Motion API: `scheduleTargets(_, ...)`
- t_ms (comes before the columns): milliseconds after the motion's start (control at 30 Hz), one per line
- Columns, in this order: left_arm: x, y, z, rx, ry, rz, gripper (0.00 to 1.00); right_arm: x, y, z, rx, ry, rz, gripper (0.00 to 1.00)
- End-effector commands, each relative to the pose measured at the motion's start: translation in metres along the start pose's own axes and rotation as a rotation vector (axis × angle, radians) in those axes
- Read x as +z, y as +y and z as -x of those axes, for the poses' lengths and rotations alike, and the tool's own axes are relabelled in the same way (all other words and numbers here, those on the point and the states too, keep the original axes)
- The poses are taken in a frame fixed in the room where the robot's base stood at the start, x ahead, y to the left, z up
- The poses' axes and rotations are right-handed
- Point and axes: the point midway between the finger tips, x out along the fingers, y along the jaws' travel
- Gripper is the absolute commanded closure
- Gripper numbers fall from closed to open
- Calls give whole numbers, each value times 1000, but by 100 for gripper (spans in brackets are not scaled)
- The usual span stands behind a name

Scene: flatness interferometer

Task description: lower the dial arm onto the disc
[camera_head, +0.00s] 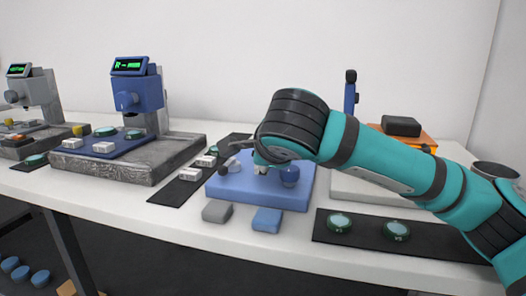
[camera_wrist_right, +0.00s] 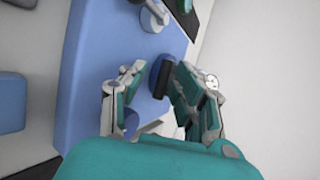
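My right gripper (camera_wrist_right: 160,72) reaches down over a blue block-shaped base (camera_head: 245,193), which also fills much of the right wrist view (camera_wrist_right: 90,60). Its two fingers are apart. A dark blue round knob or post (camera_wrist_right: 159,78) lies between or below them, and I cannot tell whether the right-hand finger touches it. In the head view a blue round post (camera_head: 289,176) stands on the base, while my wrist hides much of the fixture. The dial arm and any disc under it cannot be made out clearly. My left gripper is out of view.
Two green-rimmed discs (camera_head: 340,222) lie on a black mat (camera_head: 325,236) at the right front. A grey block (camera_head: 217,211) and a blue block (camera_head: 267,220) lie before the base. A blue instrument (camera_head: 140,95) with a green display stands on the left.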

Motion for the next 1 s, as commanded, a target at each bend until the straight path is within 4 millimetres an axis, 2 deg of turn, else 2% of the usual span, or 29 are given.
scheduleTargets(33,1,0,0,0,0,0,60,-4,9,-7,22,15,1,70)
scheduleTargets(100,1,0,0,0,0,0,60,-5,8,-7,22,15,1,65)
scheduleTargets(367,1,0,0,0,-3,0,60,-5,7,-7,20,16,0,65)
scheduleTargets(467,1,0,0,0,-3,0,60,-5,6,0,18,14,0,65)
scheduleTargets(567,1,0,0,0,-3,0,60,-4,6,14,15,12,2,65)
scheduleTargets(800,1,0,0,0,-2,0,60,-1,3,70,4,4,4,65)
scheduleTargets(1000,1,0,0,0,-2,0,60,0,3,106,2,3,5,65)
